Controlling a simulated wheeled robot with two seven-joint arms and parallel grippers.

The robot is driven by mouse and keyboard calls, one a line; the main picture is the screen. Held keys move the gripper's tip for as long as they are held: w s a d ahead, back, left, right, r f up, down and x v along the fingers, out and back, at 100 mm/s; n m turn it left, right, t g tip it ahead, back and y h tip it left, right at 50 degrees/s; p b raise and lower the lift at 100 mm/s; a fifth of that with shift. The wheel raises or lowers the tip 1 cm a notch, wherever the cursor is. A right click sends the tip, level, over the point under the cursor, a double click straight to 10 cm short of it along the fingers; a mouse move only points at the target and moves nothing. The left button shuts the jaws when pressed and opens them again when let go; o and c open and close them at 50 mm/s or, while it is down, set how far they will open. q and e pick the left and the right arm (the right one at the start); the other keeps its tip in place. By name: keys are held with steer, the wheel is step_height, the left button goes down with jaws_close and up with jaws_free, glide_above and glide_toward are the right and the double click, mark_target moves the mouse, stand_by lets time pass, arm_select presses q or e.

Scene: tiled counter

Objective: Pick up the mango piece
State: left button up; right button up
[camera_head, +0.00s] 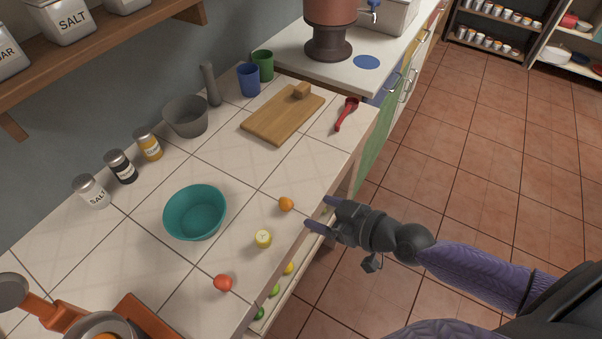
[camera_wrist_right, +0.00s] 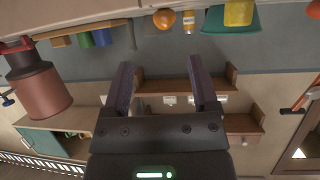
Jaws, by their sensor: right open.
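A yellow piece (camera_head: 263,239) with a paler top sits near the counter's front edge, and a small rounded orange piece (camera_head: 286,204) lies just behind and right of it. I cannot tell for certain which is the mango piece. Both also show at the top of the upside-down right wrist view, the yellow piece (camera_wrist_right: 238,13) and the orange piece (camera_wrist_right: 164,19). My right gripper (camera_head: 319,213) is open and empty, beyond the counter edge to the right of both pieces and apart from them. My left gripper is not in view.
A teal bowl (camera_head: 195,236) stands left of the pieces, and a red piece (camera_head: 223,283) lies in front. A cutting board (camera_head: 283,114), grey mortar (camera_head: 186,118) and red tool (camera_head: 346,114) are farther back. An orange device (camera_head: 66,316) stands at lower left.

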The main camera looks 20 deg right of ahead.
mark_target(286, 201)
steer(key=x, duration=0.9)
steer(key=shift+a+r+b, duration=0.25)
steer(key=shift+a+b, duration=0.1)
steer(key=shift+b, duration=0.05)
steer(key=shift+w+a+f, duration=0.1)
steer(key=shift+w+a, duration=0.05)
steer(key=shift+w, duration=0.05)
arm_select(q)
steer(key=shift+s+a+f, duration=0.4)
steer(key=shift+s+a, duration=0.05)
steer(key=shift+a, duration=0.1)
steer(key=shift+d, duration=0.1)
arm_select(e)
jaws_close()
